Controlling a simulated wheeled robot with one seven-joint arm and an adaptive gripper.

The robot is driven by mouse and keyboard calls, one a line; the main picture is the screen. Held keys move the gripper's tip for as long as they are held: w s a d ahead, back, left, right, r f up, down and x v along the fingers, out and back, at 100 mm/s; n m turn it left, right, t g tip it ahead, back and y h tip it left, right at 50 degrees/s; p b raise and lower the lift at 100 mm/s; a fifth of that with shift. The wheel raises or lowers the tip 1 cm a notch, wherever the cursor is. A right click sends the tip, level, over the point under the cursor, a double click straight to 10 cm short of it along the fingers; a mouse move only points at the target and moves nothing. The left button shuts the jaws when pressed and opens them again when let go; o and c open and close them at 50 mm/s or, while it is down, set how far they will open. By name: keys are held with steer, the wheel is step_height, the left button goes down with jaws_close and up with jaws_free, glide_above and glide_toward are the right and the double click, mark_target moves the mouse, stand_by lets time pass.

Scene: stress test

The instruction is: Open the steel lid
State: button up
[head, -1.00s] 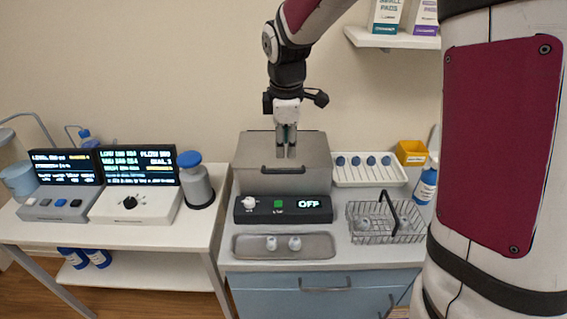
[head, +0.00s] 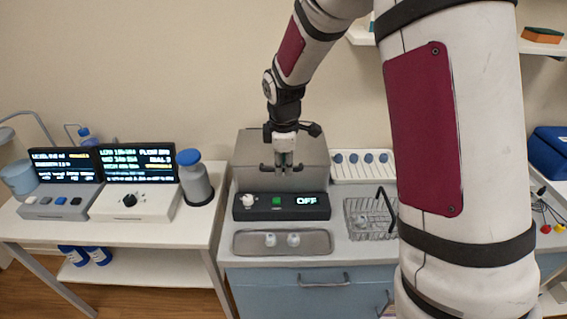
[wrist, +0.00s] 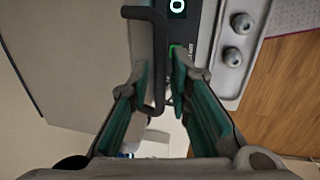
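The steel lid (head: 246,150) is a grey metal cover on the box behind the dark control panel, and it looks shut. Its dark bar handle (head: 268,167) is on the front. In the wrist view the lid (wrist: 75,50) fills the left side, with the handle (wrist: 157,30) reaching down between my fingers. My gripper (head: 284,168) is at the handle, pointing down. In the wrist view my gripper (wrist: 160,75) is open, its green-padded fingers apart on either side of the handle's end. I cannot tell whether a finger touches the handle.
The control panel (head: 317,213) reads OFF. A tray (head: 310,249) with two small knobbed pieces lies in front. A wire basket (head: 358,231) stands right, partly behind my arm. A bottle (head: 196,183) and consoles (head: 120,205) stand left.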

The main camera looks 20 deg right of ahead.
jaws_close()
